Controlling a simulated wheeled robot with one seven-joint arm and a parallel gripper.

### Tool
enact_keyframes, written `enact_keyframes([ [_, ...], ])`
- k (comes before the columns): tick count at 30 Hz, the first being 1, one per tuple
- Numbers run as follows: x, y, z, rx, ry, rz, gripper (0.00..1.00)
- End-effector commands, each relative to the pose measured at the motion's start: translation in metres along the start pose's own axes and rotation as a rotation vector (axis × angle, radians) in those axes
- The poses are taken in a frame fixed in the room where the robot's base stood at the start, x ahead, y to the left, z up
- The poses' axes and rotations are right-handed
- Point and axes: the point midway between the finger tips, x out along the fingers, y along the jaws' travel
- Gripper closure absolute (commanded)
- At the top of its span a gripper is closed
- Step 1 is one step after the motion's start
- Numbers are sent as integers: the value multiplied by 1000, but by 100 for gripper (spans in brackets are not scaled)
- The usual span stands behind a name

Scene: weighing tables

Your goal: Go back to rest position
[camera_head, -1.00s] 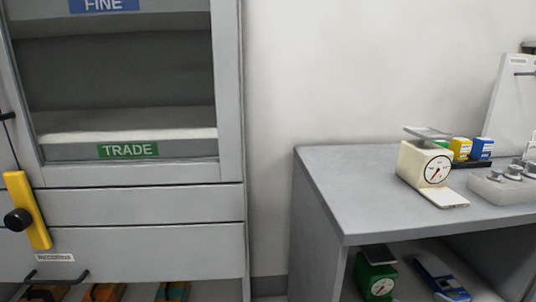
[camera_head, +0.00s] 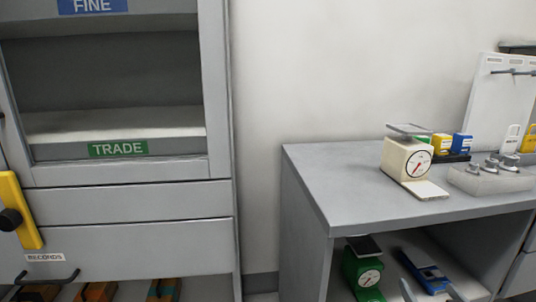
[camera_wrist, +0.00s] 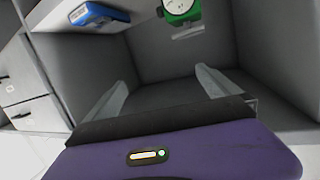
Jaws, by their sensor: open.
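My gripper (camera_wrist: 160,88) shows in the wrist view with its two grey fingers spread wide apart. Nothing lies between the fingers. The space between them looks into a grey shelf compartment. The wrist view shows a green scale (camera_wrist: 181,10) and a blue device (camera_wrist: 95,15) beyond the fingers, apart from them. In the head view the same green scale (camera_head: 362,272) and blue device (camera_head: 428,277) stand on the lower shelf under the table.
A grey table (camera_head: 330,180) bears a cream dial scale (camera_head: 406,160), a weight block (camera_head: 490,180) and small coloured boxes (camera_head: 442,144). A grey cabinet (camera_head: 130,195) with an open TRADE shelf and a yellow handle (camera_head: 18,208) stands left. A gap of wall separates them.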

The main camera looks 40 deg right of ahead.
Motion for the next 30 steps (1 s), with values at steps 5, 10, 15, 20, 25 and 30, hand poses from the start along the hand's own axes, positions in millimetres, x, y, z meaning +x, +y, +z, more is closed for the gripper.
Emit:
enact_keyframes([
  [5,-31,-36,11,4,44,-4,0],
  [10,-78,-84,21,-8,88,-68,0],
  [15,-134,-132,28,-32,116,-183,0],
  [20,-191,-170,34,-61,121,-323,0],
  [25,-255,-198,42,-105,95,-491,0],
  [30,-305,-209,53,-163,39,-632,0],
])
